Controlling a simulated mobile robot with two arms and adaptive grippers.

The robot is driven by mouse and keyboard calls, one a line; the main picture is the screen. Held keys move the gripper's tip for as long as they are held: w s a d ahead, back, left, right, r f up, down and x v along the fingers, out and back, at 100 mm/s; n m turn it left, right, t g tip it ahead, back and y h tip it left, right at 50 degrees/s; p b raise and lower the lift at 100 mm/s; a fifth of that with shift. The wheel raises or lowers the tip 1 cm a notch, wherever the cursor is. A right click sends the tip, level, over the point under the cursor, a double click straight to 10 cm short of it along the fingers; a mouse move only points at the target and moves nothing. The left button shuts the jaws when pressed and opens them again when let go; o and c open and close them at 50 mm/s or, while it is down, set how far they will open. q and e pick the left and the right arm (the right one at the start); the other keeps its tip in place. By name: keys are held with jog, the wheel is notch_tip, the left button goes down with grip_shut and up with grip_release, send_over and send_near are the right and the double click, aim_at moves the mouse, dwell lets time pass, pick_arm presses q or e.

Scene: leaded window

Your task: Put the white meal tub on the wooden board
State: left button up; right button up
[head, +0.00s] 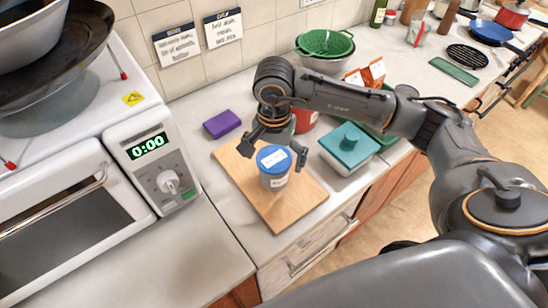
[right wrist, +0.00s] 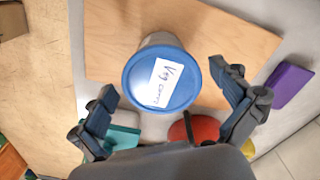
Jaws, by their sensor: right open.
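The white meal tub (head: 274,182) has a blue lid with a handwritten white label. It stands upright on the wooden board (head: 297,207), near its middle. In the right wrist view the tub's lid (right wrist: 155,100) fills the centre, with the board (right wrist: 235,40) behind it. My right gripper (head: 273,150) is open and empty just at the tub, one finger on each side. In the right wrist view its fingertips (right wrist: 168,82) are apart from the lid, with gaps on both sides. My left gripper is not in view.
A teal-lidded container (head: 348,148) stands right of the board, and a purple block (head: 222,123) lies behind it. A red container (head: 305,119) is partly hidden by my right arm. The microwave (head: 75,205) stands at the left. The counter front is clear.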

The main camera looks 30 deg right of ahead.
jog(key=shift+r, duration=0.1)
jog(key=shift+w+r, duration=0.1)
jog(key=shift+r, duration=0.1)
notch_tip(320, 180, up, 12)
jog(key=b, duration=0.2)
jog(key=shift+f, duration=0.15)
dwell(0.5)
